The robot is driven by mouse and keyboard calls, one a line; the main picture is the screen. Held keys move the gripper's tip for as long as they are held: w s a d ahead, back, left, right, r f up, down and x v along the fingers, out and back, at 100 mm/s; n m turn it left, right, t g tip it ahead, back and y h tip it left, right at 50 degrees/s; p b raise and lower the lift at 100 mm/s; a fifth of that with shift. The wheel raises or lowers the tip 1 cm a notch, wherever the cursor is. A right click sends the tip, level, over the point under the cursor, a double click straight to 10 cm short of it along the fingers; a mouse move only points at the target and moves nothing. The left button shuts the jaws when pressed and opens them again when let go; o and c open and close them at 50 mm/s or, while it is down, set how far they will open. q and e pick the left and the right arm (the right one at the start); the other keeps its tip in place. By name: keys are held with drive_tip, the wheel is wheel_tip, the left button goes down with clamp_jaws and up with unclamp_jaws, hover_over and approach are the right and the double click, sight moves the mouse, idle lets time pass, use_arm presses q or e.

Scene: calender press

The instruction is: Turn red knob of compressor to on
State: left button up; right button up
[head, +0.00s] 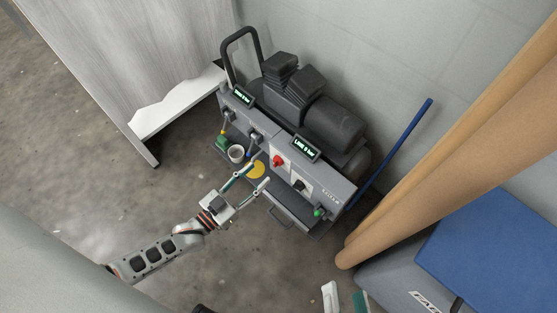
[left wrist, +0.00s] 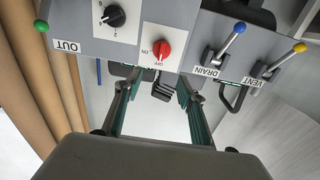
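The compressor (head: 312,180) is a grey panelled unit with dark machinery on top, standing against the wall. Its red knob (head: 278,161) is on the front panel, on a white plate marked ON and OFF. In the left wrist view the red knob (left wrist: 161,49) is just beyond the fingertips, roughly between them, with no visible contact. Its exact setting is hard to read. My left gripper (head: 259,172) is open and empty in front of the panel; its two fingers also show in the left wrist view (left wrist: 158,80). My right gripper (head: 345,297) shows only as two separated fingers at the bottom edge.
A black dial (left wrist: 115,16) and a green OUT knob (left wrist: 41,26) sit beside the red knob. Blue DRAIN (left wrist: 239,28) and yellow VENT (left wrist: 300,47) levers are on the other side. Tan pipes (head: 420,175) and a blue-topped box (head: 500,245) stand at right. Open floor lies in front.

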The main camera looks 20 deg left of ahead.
sight(274, 162)
use_arm(q)
drive_tip(key=x, duration=0.3)
drive_tip(key=f+b+x, duration=0.1)
drive_tip(key=x, duration=0.1)
drive_tip(key=shift+w+d+f, duration=0.15)
drive_tip(key=shift+w+d, duration=0.15)
drive_tip(key=shift+w+d+b, duration=0.2)
drive_tip(key=shift+w+b, duration=0.1)
drive_tip(key=shift+w, duration=0.4)
use_arm(e)
drive_tip(key=shift+a+m, duration=0.55)
drive_tip(key=shift+m, duration=0.65)
use_arm(q)
drive_tip(key=c, duration=1.1)
